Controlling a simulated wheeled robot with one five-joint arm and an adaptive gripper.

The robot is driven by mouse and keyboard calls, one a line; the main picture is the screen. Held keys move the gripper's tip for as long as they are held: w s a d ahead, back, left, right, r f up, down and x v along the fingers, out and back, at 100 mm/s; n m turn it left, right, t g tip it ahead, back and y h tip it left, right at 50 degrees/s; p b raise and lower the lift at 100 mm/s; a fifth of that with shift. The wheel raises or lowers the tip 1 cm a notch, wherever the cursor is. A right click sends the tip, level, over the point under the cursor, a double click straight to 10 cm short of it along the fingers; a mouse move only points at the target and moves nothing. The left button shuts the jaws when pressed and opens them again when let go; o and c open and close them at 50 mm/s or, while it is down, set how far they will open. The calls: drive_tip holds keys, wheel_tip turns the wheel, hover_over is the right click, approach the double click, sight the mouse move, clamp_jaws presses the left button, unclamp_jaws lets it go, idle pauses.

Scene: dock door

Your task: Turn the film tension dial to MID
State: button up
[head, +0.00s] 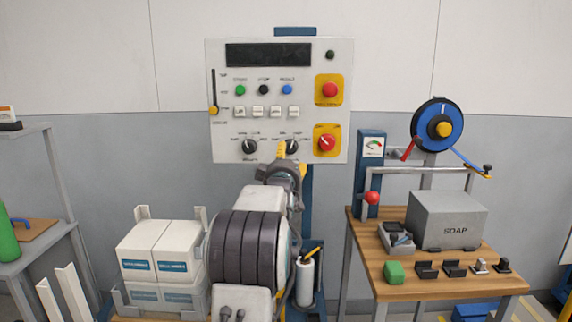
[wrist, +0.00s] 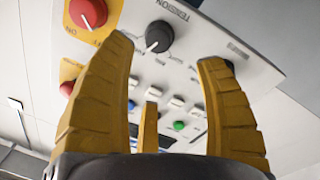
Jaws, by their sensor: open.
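The tension dial (head: 291,146) is the right one of two black knobs low on the white control panel (head: 226,120). In the wrist view the dial (wrist: 159,36), with TENSION printed beside it, appears between the finger ends; the panel looks upside down there. Its white pointer slants to the lower left in that view. The scale words are too small to read surely. In the wrist view my gripper (wrist: 167,51) is open, with nothing held; contact cannot be told.
A wooden bench (head: 450,288) stands at right, wrapped boxes (head: 160,250) at lower left.

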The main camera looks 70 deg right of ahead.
drive_tip(key=shift+s+a, duration=0.15)
drive_tip(key=shift+a, duration=0.4)
